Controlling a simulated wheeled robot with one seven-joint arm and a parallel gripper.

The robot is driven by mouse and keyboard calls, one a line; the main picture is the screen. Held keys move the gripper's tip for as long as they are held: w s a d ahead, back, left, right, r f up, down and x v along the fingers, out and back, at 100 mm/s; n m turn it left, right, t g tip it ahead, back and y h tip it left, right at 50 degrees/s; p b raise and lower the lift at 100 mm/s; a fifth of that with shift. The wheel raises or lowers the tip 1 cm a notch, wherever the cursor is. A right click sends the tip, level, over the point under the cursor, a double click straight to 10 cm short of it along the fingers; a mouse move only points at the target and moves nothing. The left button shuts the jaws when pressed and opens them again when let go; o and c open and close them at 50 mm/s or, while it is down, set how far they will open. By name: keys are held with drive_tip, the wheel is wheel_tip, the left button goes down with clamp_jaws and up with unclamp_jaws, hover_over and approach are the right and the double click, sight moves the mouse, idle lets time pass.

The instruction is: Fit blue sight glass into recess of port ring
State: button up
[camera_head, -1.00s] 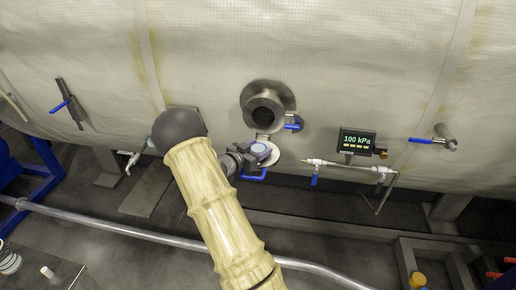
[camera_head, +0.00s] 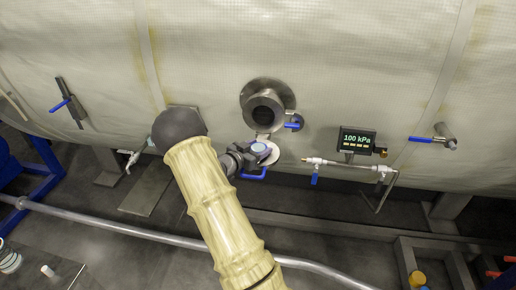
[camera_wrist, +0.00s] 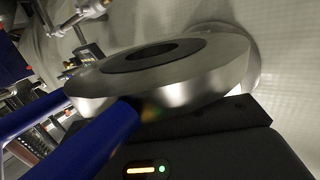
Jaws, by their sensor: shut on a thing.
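The blue sight glass (camera_head: 259,147), a small pale blue disc, shows at the tip of my gripper (camera_head: 248,154) in the head view. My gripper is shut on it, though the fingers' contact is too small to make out. A pale round plate (camera_head: 270,157) with a blue handle (camera_head: 253,175) lies just under the glass, below the open round port (camera_head: 264,108). I cannot tell whether glass and plate touch. In the wrist view a metal ring (camera_wrist: 190,75) with a dark centre is close above my gripper's black body; the glass cannot be made out there.
A small blue-handled valve (camera_head: 294,124) sits right of the port. Further right are a pressure display (camera_head: 357,141) reading 100 kPa and a thin pipe (camera_head: 340,165) with a blue valve.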

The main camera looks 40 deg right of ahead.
drive_tip(key=o, duration=1.1)
drive_tip(key=shift+o, duration=0.2)
drive_tip(key=b+v, duration=0.6)
drive_tip(key=v, duration=1.1)
drive_tip(key=shift+a, duration=0.2)
